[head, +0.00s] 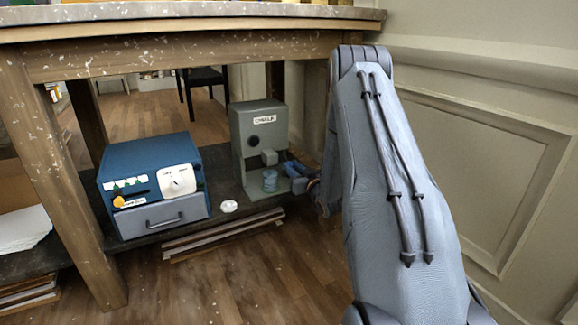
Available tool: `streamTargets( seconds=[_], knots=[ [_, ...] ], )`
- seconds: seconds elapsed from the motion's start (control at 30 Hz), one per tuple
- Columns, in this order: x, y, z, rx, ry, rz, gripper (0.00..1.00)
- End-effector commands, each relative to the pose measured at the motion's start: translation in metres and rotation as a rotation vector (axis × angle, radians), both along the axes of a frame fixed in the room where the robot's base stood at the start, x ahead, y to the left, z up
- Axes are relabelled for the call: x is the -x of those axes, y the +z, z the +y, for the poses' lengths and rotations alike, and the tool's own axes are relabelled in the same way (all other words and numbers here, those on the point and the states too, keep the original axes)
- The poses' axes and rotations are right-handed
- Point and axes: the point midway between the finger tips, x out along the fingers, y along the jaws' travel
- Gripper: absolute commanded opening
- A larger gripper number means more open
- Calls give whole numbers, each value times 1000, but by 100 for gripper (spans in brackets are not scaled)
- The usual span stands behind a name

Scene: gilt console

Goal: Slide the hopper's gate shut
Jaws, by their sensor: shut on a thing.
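The hopper (258,125) is a grey-green box labelled CHALK, standing on the low shelf under the table. My gripper (291,168) is just right of the spout, shut on a small part there that appears to be the hopper's gate. The gate itself is mostly hidden by the fingers, so how far it is open cannot be seen. My arm reaches in from the right.
A blue machine (150,180) with a drawer, dial and orange knob stands left on the shelf (226,192). A small white item (229,206) lies between. Table legs (50,165) and the top (180,25) frame the space. A panelled wall (490,150) is at right.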

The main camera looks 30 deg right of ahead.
Motion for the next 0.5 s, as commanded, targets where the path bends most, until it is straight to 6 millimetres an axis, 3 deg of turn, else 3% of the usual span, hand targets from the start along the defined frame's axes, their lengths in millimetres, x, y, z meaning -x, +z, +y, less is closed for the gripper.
streamTargets(
  seconds=[0.13,0.17,0.23,0.5],
  knots=[
    [0,-1,5,0,9,1,0],
    [0,-1,5,0,9,1,26],
    [0,-1,5,0,9,1,38],
    [1,-1,2,-1,4,1,39]
  ],
)
